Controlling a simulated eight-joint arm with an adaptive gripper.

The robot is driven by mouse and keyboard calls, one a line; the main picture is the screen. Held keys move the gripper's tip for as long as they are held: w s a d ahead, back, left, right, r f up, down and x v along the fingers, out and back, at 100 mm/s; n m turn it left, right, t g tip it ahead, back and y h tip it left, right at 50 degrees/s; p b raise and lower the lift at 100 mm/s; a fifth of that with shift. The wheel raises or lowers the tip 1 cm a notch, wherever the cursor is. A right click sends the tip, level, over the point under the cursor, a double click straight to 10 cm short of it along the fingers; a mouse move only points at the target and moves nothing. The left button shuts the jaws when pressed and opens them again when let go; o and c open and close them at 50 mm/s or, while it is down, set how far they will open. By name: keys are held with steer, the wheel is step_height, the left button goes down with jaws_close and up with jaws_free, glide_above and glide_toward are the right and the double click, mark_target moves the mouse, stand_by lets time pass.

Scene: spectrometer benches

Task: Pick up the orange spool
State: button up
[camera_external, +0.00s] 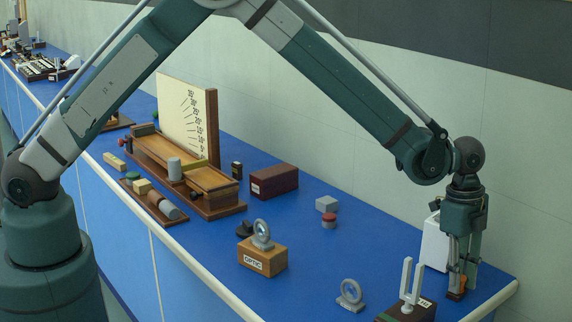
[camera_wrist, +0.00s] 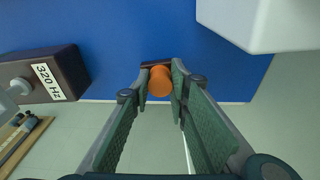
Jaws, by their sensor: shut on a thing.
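The orange spool (camera_wrist: 160,82) sits between my gripper's (camera_wrist: 161,84) two green-padded fingers in the wrist view, and the gripper is shut on it. A dark brown piece (camera_wrist: 158,64) shows just beyond the spool; I cannot tell whether it is part of it. In the external view my gripper (camera_external: 459,286) points down at the right end of the blue bench. Only a sliver of the orange spool (camera_external: 463,283) shows there between the fingers, low, near the bench top. I cannot tell whether it touches the bench.
A white block (camera_external: 434,243) stands close behind my gripper. A dark box with a tuning fork (camera_external: 407,283), labelled 320 Hz in the wrist view (camera_wrist: 48,78), is to its left. The bench's front edge (camera_external: 492,302) is near. A ring on a stand (camera_external: 350,296) stands farther left.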

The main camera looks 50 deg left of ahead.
steer(key=shift+r, duration=0.1)
step_height(320, 180, up, 10)
steer(key=shift+f, duration=0.1)
stand_by(0.5)
